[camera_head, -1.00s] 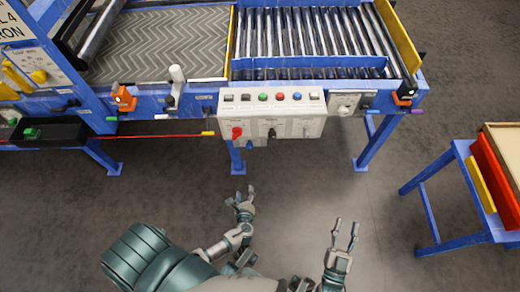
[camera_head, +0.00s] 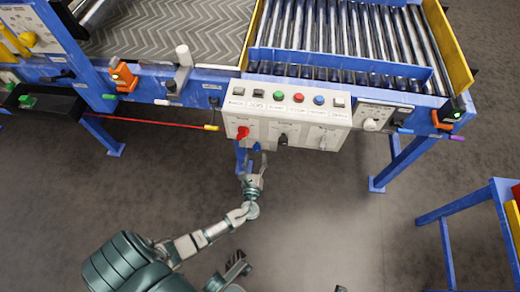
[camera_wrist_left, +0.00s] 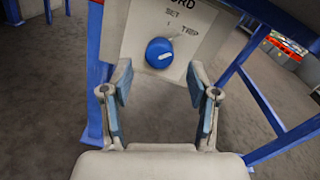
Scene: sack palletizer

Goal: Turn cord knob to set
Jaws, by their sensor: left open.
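The blue cord knob (camera_wrist_left: 159,53) is on a pale plate lettered CORD, SET and TRIP. A pale mark shows on its right side, on the TRIP side. In the head view the knob (camera_head: 257,147) is small, under the control box. My left gripper (camera_head: 255,168) is just below it, pointing up at it. In the left wrist view its two fingers (camera_wrist_left: 159,80) are spread, empty, below and either side of the knob, not closed on it. Only a small tip that may be my right gripper (camera_head: 341,289) shows at the bottom edge.
The control box (camera_head: 286,116) carries several coloured buttons, a red knob (camera_head: 242,132) and a black knob (camera_head: 283,140). A red cord (camera_head: 150,122) runs left of it. Blue frame legs stand either side. The floor in front is clear.

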